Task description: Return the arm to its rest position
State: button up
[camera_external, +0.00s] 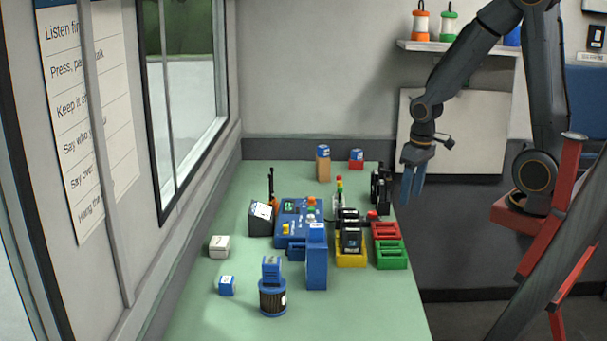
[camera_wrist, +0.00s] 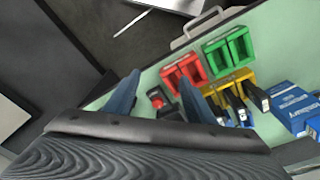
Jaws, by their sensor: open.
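My gripper (camera_external: 412,185) hangs at the end of my bent arm, just off the right edge of the green table (camera_external: 375,310), with its fingers pointing down. In the wrist view my gripper (camera_wrist: 155,95) shows two blue fingers spread apart with nothing held between them. A small dark item with a red top (camera_wrist: 157,101) shows beyond the gap between the fingers, on the table and apart from them. My arm is raised above the floor to the right of the table.
Near the table's right edge stand a red tray (camera_external: 385,231), a green tray (camera_external: 391,256), a yellow tray (camera_external: 351,262) with dark devices, and black upright devices (camera_external: 380,188). A blue console (camera_external: 290,222) sits mid-table. A wall shelf (camera_external: 440,47) holds lanterns behind my arm.

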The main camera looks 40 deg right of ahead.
jog(key=shift+m, duration=0.5)
jog(key=s+d, duration=0.2)
jog(key=d, duration=0.1)
jog(key=shift+s+d+f, duration=0.15)
jog(key=shift+s+f, duration=0.25)
dwell(0.4)
